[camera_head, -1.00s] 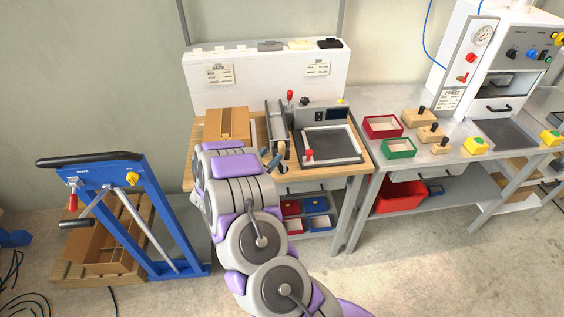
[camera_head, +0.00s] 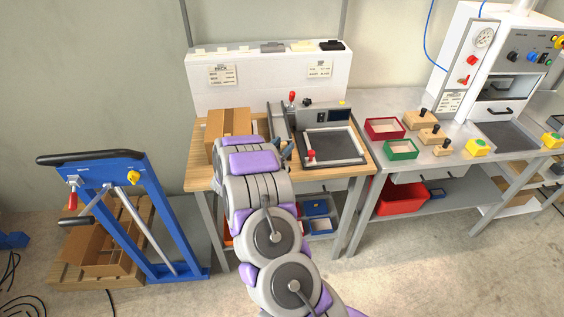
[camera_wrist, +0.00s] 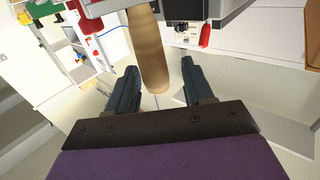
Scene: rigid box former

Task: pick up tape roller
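My gripper (camera_wrist: 158,68) is open in the wrist view, with one dark finger on each side of a tan wooden handle (camera_wrist: 149,42). This handle appears to belong to the tape roller. There is a gap between the handle and each finger. In the head view my gripper (camera_head: 284,150) is at the wooden bench (camera_head: 200,178), beside the grey box-forming fixture. There the tape roller is mostly hidden behind my arm and fingers.
A cardboard box (camera_head: 228,122) stands left of my gripper. The grey fixture (camera_head: 334,144) with red knobs is close on the right. A white panel (camera_head: 268,78) backs the bench. Red (camera_head: 384,127) and green (camera_head: 400,149) trays sit on the metal table at right.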

